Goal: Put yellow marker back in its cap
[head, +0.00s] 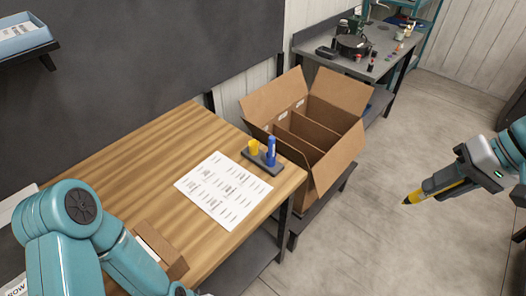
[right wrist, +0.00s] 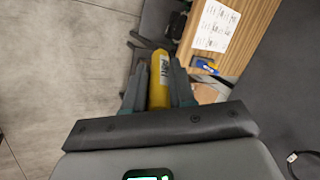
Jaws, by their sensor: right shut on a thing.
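My right gripper (head: 430,188) is at the right of the head view, out over the floor and well away from the table. It is shut on the yellow marker (head: 411,199), whose tip sticks out toward the left. In the right wrist view the yellow marker (right wrist: 160,82) shows between the two fingers. The yellow cap (head: 253,146) stands in a small dark holder (head: 256,160) near the table's right corner. A blue marker (head: 271,150) stands upright beside it in the same holder. My left arm is at the lower left, but its gripper is out of view.
A printed sheet (head: 222,190) lies flat beside the holder on the wooden table (head: 125,160). An open cardboard box (head: 335,160) with dividers stands just beyond the table's right edge. A cluttered grey bench (head: 325,57) is at the back. Bare floor lies between table and right gripper.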

